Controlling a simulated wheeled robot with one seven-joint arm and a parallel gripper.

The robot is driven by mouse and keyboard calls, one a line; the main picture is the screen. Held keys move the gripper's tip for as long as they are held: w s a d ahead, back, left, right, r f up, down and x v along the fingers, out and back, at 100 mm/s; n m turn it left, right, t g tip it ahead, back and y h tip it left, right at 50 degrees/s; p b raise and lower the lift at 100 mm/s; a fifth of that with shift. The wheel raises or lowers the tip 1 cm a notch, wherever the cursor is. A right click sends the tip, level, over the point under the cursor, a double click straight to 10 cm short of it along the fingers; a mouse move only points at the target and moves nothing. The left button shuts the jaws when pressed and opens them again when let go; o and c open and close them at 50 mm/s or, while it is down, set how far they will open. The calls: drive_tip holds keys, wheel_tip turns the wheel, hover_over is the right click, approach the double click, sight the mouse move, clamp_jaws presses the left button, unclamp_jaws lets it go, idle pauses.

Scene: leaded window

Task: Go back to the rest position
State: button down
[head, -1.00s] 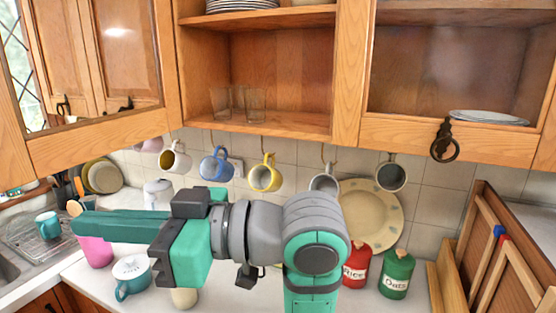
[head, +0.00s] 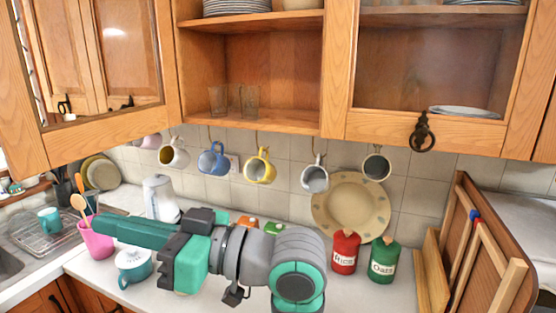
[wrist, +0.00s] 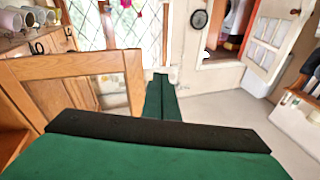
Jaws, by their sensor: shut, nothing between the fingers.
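My gripper (head: 105,225) is at the end of my green and grey arm, which lies across the lower middle of the head view. Its long green fingers point left, above the counter near the pink utensil pot. In the wrist view the fingers (wrist: 161,95) lie together, with nothing between them. Beyond them are a leaded window (wrist: 125,28) and pale floor.
A pink pot (head: 97,240) and a teal-and-white mug (head: 133,265) stand on the counter near my gripper. Red (head: 345,252) and green (head: 383,260) canisters stand right of my arm. Mugs hang below the wooden cabinets (head: 250,118).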

drive_tip(key=w+d+f+m+t, duration=0.3)
drive_tip(key=w+f+m+t, duration=0.4)
drive_tip(key=f, duration=0.3)
drive_tip(key=d+f+m+t+h, duration=0.3)
drive_tip(key=f+m+h, duration=0.1)
drive_tip(key=f, duration=0.5)
drive_tip(key=w+d+f+m+t+h, duration=0.1)
drive_tip(key=d+f+m+t+h, duration=0.15)
drive_tip(key=f, duration=0.55)
drive_tip(key=d+f+m+t+h, duration=0.3)
drive_tip(key=d+f+m+h, duration=0.15)
drive_tip(key=f, duration=0.45)
drive_tip(key=s+d+f+m+g+h, duration=0.1)
drive_tip(key=s+d+f+h, duration=0.2)
drive_tip(key=s+f, duration=0.4)
drive_tip(key=s+d+f+h, duration=0.4)
drive_tip(key=s+f, duration=0.3)
drive_tip(key=f, duration=0.1)
drive_tip(key=s+d+f+n+g+h, duration=0.1)
drive_tip(key=s+n, duration=0.3)
drive_tip(key=s, duration=1.5)
drive_tip(key=shift+s+d, duration=0.3)
drive_tip(key=shift+d, duration=0.25)
